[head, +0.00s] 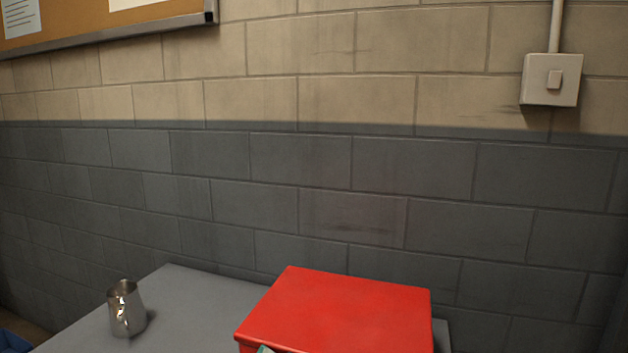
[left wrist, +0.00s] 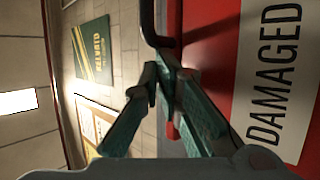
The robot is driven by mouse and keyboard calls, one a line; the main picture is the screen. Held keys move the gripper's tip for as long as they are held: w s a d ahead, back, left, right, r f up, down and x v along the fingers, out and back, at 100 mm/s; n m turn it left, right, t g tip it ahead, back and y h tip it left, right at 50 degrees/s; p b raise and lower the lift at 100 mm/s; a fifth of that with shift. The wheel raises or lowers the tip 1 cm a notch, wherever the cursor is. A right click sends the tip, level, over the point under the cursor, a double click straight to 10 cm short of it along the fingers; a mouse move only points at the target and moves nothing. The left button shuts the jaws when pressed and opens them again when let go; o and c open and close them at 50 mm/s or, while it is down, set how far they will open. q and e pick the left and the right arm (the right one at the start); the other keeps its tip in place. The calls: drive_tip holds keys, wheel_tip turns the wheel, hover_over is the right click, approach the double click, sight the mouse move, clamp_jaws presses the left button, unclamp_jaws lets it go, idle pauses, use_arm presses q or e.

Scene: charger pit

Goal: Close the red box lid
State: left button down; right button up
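A red box (head: 335,310) stands on the grey table at the lower middle of the head view. Its red top face shows; I cannot tell from here whether the lid is fully down. In the left wrist view, a red face fills the right side, with a white label reading DAMAGED (left wrist: 277,75). My left gripper (left wrist: 158,78) has its teal fingers beside the edge of that red face, their tips close together. I cannot tell whether they touch each other or the box. A small teal bit of a gripper shows at the bottom of the head view. My right gripper is not seen.
A metal pitcher (head: 125,310) stands on the grey table (head: 195,292), left of the box. A grey and beige block wall (head: 300,190) rises behind. A dark curved bar (left wrist: 150,22) runs along the red face's edge. The table between pitcher and box is clear.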

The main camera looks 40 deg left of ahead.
use_arm(q)
drive_tip(key=v, duration=1.2)
